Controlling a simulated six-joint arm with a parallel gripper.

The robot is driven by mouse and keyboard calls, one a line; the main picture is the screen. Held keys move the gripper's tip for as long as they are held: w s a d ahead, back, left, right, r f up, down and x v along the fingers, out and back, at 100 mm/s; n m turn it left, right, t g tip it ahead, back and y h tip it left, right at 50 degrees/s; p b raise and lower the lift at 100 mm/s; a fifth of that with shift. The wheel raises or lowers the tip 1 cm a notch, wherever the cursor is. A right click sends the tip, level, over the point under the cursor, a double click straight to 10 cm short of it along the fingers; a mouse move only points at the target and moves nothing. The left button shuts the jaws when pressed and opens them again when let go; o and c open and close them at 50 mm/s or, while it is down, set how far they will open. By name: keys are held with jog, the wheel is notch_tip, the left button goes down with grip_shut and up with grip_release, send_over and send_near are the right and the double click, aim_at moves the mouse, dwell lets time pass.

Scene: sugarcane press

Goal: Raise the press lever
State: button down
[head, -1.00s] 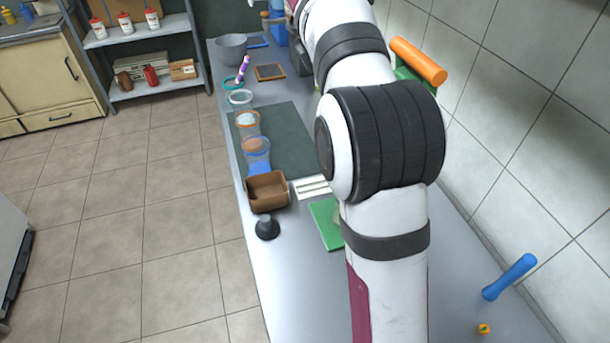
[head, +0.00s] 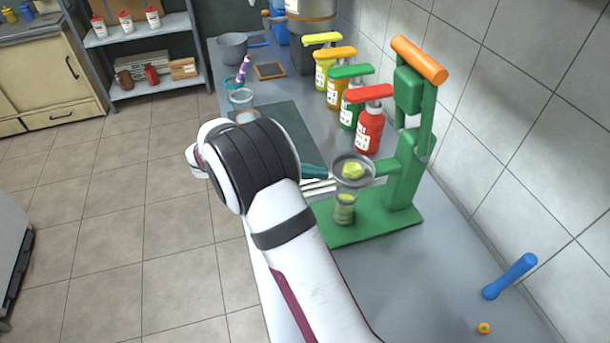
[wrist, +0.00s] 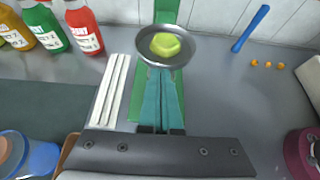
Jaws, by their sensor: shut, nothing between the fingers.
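The green press (head: 408,180) stands on the counter. Its lever, with an orange handle bar (head: 418,60), points up above the frame. A round metal bowl (head: 340,178) on the press holds a green lime piece (head: 354,171); the bowl also shows in the wrist view (wrist: 182,60). A clear cup (head: 344,207) with green contents is below the bowl. My gripper (wrist: 165,72) has its teal fingers together and empty, at the near rim of the bowl; I cannot tell if they touch it. In the head view its teal fingers (head: 316,171) are left of the bowl. The lever is outside the wrist view.
Red (head: 369,131), green, orange and yellow bottles stand behind the press. White strips (wrist: 110,90) lie left of my fingers, beside a dark mat (head: 287,122). A blue rod (head: 510,277) and a small orange item (head: 484,328) lie at the right.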

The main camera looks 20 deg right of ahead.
jog(key=shift+a+f, duration=0.15)
jog(key=shift+a, duration=0.45)
jog(key=shift+a+f, duration=0.15)
jog(key=shift+a, duration=0.4)
jog(key=s+r+m+g+y, duration=0.1)
jog(key=s+r+m+y, duration=0.2)
jog(key=s+m, duration=0.35)
jog(key=s+r+m+g+y, duration=0.2)
jog(key=s+m+y, duration=0.15)
jog(key=s, duration=0.55)
jog(key=s+a+m+t+y, duration=0.1)
jog(key=s+a+m+y, duration=0.3)
jog(key=s+m, duration=0.2)
jog(key=s+a+m+t+y, duration=0.1)
jog(key=s+a+m+y, duration=0.3)
jog(key=s+m, duration=0.3)
jog(key=shift+s+a+f+m+t, duration=0.2)
jog(key=shift+s+a+m+t, duration=0.15)
jog(key=shift+s, duration=0.8)
